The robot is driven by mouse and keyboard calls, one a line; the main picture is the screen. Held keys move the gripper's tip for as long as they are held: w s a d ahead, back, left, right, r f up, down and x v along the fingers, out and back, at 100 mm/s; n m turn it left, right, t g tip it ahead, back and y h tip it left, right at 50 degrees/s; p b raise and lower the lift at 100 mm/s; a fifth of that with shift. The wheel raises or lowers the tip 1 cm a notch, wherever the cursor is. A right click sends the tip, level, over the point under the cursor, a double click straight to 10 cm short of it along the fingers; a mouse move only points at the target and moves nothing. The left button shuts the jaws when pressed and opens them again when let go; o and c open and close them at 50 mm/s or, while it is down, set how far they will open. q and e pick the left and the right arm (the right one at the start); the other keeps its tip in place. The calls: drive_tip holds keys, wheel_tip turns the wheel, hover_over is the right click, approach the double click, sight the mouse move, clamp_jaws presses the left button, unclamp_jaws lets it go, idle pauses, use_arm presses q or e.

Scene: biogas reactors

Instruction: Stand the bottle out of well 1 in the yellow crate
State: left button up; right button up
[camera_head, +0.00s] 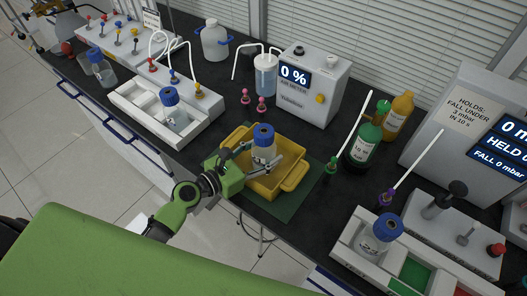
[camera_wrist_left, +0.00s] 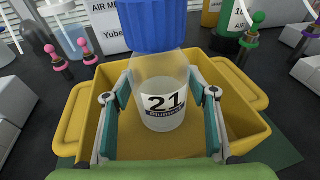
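A clear bottle (camera_head: 262,154) with a blue cap stands upright within the walls of the yellow crate (camera_head: 293,182). In the left wrist view the bottle (camera_wrist_left: 163,85) carries a label reading 21, and the crate (camera_wrist_left: 75,125) surrounds it. Whether its base touches the crate floor is not clear. My left gripper (camera_head: 262,161) reaches in from the left, with a finger on each side of the bottle; the fingers appear closed against it below the cap. In the left wrist view the gripper (camera_wrist_left: 163,92) shows both fingers. My right gripper is not in view.
A white unit (camera_head: 130,108) at left holds another blue-capped bottle (camera_head: 170,97). At lower right a tray holds bottle 22 (camera_head: 375,238). A gas meter (camera_head: 315,85) stands behind the crate; a green bottle (camera_head: 366,140) stands to its right. A green mat (camera_head: 290,208) lies under the crate.

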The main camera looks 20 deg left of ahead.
use_arm(q)
drive_tip(key=shift+o, duration=0.2)
drive_tip(key=shift+r, duration=0.25)
drive_tip(key=b+v, duration=0.2)
drive_tip(key=v, duration=0.8)
drive_tip(key=shift+s+a+f, duration=0.1)
drive_tip(key=shift+s, duration=0.1)
drive_tip(key=shift+b+v, duration=0.45)
drive_tip(key=shift+v, duration=0.3)
drive_tip(key=shift+a, duration=0.1)
